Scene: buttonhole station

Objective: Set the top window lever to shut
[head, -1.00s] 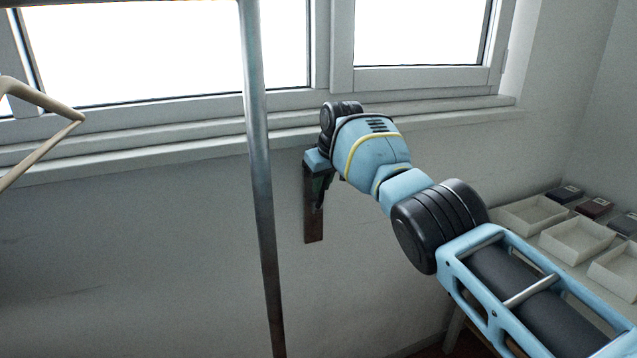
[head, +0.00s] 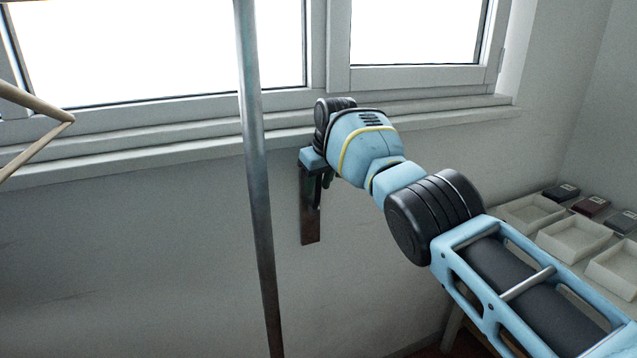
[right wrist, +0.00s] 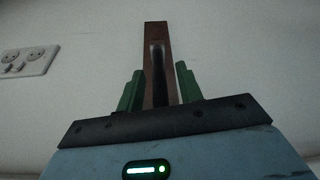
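Whether anything touches at the lever's lower end is hidden by the gripper body. My left gripper is not in view.
A vertical metal pole (head: 255,170) stands just left of the plate. A tan hanger-like bar (head: 38,112) is at the left edge. Pale trays (head: 574,238) and small boxes sit on a table at right. A wall socket (right wrist: 27,62) shows in the wrist view.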

